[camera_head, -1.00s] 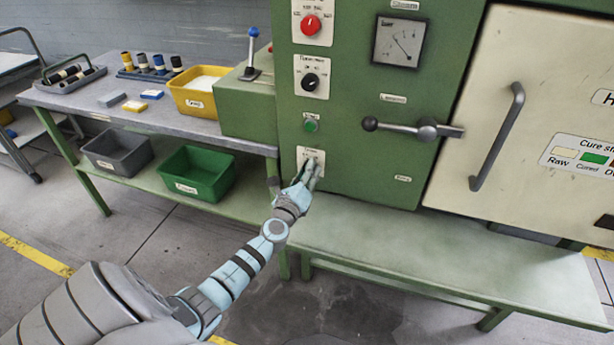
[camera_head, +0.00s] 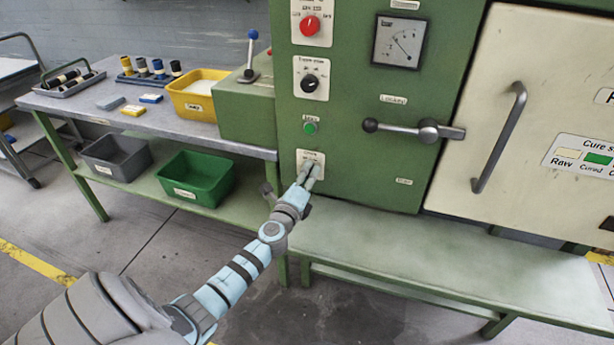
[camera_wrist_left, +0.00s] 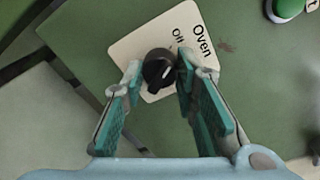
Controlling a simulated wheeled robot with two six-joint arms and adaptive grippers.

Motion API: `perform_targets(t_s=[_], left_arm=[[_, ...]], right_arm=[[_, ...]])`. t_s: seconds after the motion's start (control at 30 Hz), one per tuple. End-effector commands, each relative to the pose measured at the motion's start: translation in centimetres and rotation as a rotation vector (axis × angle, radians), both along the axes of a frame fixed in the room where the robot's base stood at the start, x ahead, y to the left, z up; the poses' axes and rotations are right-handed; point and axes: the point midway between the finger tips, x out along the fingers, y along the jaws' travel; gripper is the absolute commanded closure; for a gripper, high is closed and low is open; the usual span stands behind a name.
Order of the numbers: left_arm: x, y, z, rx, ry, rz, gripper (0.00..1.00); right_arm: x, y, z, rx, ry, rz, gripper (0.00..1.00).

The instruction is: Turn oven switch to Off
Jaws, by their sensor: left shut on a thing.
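The oven switch is a black round knob (camera_wrist_left: 157,72) on a cream plate marked "Oven" and "Off" in the left wrist view. A small pale mark shows on the knob's right side; I cannot tell which setting it points at. My left gripper (camera_head: 309,173) is at the plate (camera_head: 311,155) low on the green oven panel. Its two teal-padded fingers are shut on the knob, one on each side. In the head view the fingers hide the knob. My right gripper is not in view.
Above the plate are a green button (camera_head: 310,128), a black dial (camera_head: 310,83) and a red dial (camera_head: 309,26). A lever handle (camera_head: 412,129) juts out to the right. A pale green bench (camera_head: 430,255) runs below the oven. Bins stand on the shelf at left.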

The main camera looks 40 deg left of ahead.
Motion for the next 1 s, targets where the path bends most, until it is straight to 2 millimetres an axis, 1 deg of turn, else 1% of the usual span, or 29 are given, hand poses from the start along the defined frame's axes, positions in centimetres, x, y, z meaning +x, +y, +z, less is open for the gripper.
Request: perform_targets(t_s=[0.13,0.17,0.2,0.27,0.3,0.5,0.57,0.67,0.77,0.9,1.0], left_arm=[[0.0,0.0,-0.1,-0.002,0.002,-0.001,1.0],[0.0,0.0,-0.1,-0.002,0.002,-0.001,0.7],[0.0,0.0,-0.1,-0.001,0.002,-0.001,0.64],[0.0,0.0,-0.1,0.0,0.001,0.0,0.54],[0.0,0.0,-0.1,0.0,0.001,0.0,0.53],[0.0,0.0,0.0,0.001,0.0,0.0,0.53],[-0.1,0.0,0.0,0.001,0.0,0.0,0.53],[-1.0,-0.3,-0.1,0.003,0.001,-0.001,0.53],[-3.0,-1.1,-0.1,0.001,0.002,-0.003,0.53],[-6.8,-2.4,-0.2,0.002,0.004,-0.003,0.53],[-9.1,-3.2,-0.1,0.001,0.004,-0.003,0.53]], right_arm=[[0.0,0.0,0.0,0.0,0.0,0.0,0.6],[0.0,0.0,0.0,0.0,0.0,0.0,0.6],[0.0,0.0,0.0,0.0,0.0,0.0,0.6],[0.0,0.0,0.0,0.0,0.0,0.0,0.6],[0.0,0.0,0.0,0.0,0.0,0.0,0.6],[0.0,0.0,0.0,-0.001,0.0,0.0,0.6],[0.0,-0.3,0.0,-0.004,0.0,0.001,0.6],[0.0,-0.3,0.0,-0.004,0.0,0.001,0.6],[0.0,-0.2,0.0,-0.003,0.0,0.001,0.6],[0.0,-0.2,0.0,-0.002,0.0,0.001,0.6],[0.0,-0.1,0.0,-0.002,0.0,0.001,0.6]])
